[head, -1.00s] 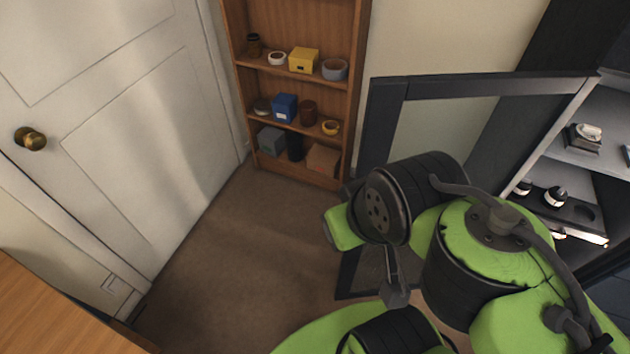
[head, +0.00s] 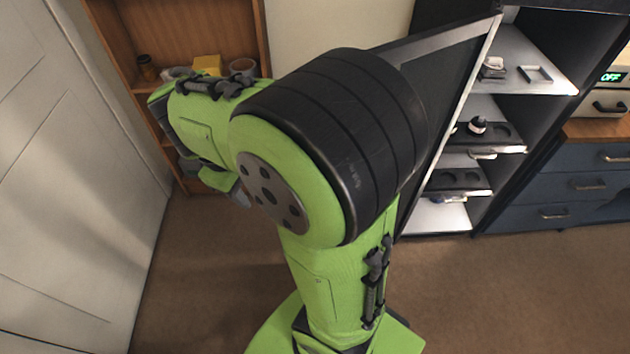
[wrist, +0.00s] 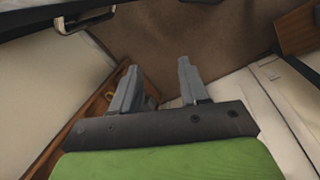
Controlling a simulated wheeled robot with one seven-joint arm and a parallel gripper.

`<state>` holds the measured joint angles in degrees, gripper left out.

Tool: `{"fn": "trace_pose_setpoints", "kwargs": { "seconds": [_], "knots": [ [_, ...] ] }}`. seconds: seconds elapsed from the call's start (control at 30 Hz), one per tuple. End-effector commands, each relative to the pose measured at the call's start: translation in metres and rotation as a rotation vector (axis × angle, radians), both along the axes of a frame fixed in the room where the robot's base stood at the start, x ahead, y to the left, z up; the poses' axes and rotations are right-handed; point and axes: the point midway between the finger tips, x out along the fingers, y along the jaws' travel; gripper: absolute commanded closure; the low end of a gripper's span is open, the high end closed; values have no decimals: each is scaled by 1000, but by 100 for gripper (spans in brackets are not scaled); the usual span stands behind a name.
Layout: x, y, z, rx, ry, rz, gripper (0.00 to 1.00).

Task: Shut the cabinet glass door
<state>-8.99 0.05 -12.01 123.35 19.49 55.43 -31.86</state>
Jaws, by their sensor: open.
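The cabinet glass door (head: 452,92) stands open in the head view.
A wooden bookshelf (head: 118,40) stands behind my arm at the left, beside a white room door (head: 70,200). Blue drawers (head: 570,185) stand at the right. Carpet (head: 500,290) in front is clear.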

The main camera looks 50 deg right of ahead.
Motion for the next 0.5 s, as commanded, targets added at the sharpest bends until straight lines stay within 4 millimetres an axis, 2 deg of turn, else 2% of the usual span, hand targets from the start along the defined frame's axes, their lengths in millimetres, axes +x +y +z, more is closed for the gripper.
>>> {"fn": "trace_pose_setpoints", "kwargs": {
  "seconds": [0.17, 0.5],
  "knots": [
    [22, -21, -37, -96, 187, 63, 56],
    [57, -75, -136, -427, 752, 279, 56]
  ]
}}
